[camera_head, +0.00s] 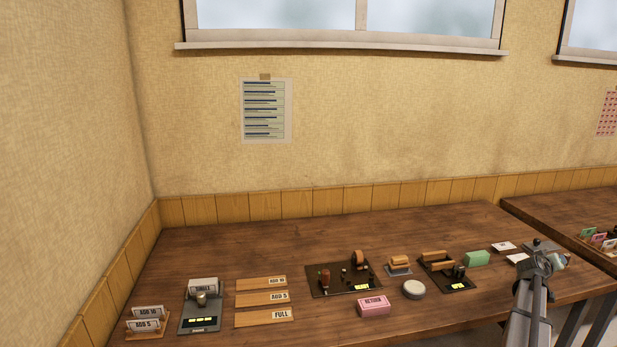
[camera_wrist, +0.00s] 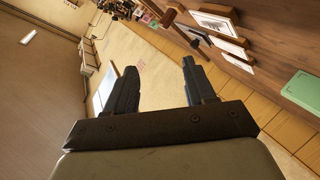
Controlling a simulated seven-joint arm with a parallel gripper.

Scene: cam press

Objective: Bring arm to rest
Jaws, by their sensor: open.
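My gripper (camera_head: 543,260) is at the right end of the long wooden table (camera_head: 400,225) in the head view, beside small white cards and the green block (camera_head: 477,258). In the wrist view my gripper (camera_wrist: 156,75) shows two dark fingers spread apart with nothing between them. The room's floor and wall show behind the fingers. The green block also lies at the right edge of the wrist view (camera_wrist: 302,97), away from the fingers. My forearm hides part of the table's right end.
Dark boards with mechanisms (camera_head: 343,279) and (camera_head: 447,270), a pink RETURN block (camera_head: 374,306), a round grey-white disc (camera_head: 414,289), wooden label strips (camera_head: 262,298) and a grey device (camera_head: 200,312) stand on the table. A second table (camera_head: 560,215) stands at right. The table's back strip is clear.

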